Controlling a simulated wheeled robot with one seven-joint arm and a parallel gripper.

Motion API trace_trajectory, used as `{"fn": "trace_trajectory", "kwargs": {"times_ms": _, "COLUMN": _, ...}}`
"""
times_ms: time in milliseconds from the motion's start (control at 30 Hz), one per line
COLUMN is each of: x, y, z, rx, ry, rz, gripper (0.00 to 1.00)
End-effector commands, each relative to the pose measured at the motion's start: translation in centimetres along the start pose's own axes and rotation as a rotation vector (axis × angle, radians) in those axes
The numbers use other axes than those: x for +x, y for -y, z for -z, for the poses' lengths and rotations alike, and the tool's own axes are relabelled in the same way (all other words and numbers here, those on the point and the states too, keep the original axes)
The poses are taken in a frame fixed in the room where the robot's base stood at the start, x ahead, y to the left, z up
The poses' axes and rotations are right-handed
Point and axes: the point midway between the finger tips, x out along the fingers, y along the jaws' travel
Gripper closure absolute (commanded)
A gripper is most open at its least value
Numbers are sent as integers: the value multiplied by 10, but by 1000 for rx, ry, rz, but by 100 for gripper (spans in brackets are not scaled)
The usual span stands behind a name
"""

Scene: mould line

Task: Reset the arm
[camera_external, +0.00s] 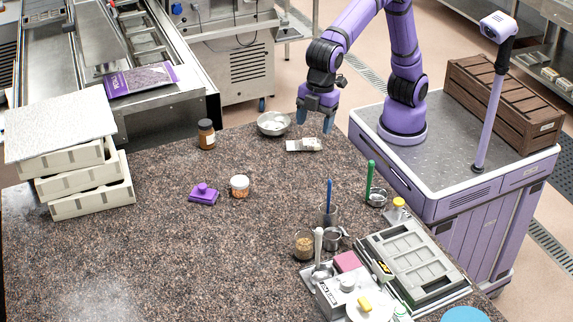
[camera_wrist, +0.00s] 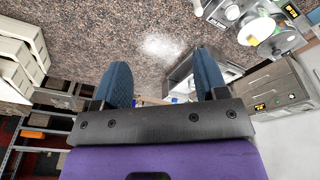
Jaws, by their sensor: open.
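My gripper (camera_external: 314,120) hangs from my purple arm over the back right edge of the speckled stone counter (camera_external: 150,250), close to a metal bowl and a small pale packet. Its fingers point down. In the wrist view my gripper (camera_wrist: 165,85) shows two blue fingers spread wide apart with nothing between them. The stone counter (camera_wrist: 130,35) shows beyond the fingertips. My arm is bent at the elbow above its base.
The metal bowl (camera_external: 273,123) and packet (camera_external: 304,145) lie near my gripper. A brown jar (camera_external: 206,134), purple tool (camera_external: 203,194) and small tub (camera_external: 239,186) stand left. Stacked cream trays (camera_external: 92,200) fill the far left. A mould (camera_external: 412,265) and cups crowd the front right.

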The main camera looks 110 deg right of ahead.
Motion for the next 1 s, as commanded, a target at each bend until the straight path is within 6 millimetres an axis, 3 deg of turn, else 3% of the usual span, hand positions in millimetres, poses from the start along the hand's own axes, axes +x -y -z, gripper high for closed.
{"fn": "trace_trajectory", "kwargs": {"times_ms": 200, "x": -47, "y": -39, "z": -75, "rx": 108, "ry": -47, "rz": -35, "gripper": 34}}
{"fn": "trace_trajectory", "kwargs": {"times_ms": 500, "x": -84, "y": -69, "z": -186, "rx": 255, "ry": -111, "rz": -77, "gripper": 34}}
{"fn": "trace_trajectory", "kwargs": {"times_ms": 767, "x": -95, "y": -76, "z": -284, "rx": 387, "ry": -167, "rz": -109, "gripper": 34}}
{"fn": "trace_trajectory", "kwargs": {"times_ms": 1000, "x": -86, "y": -67, "z": -370, "rx": 506, "ry": -222, "rz": -136, "gripper": 34}}
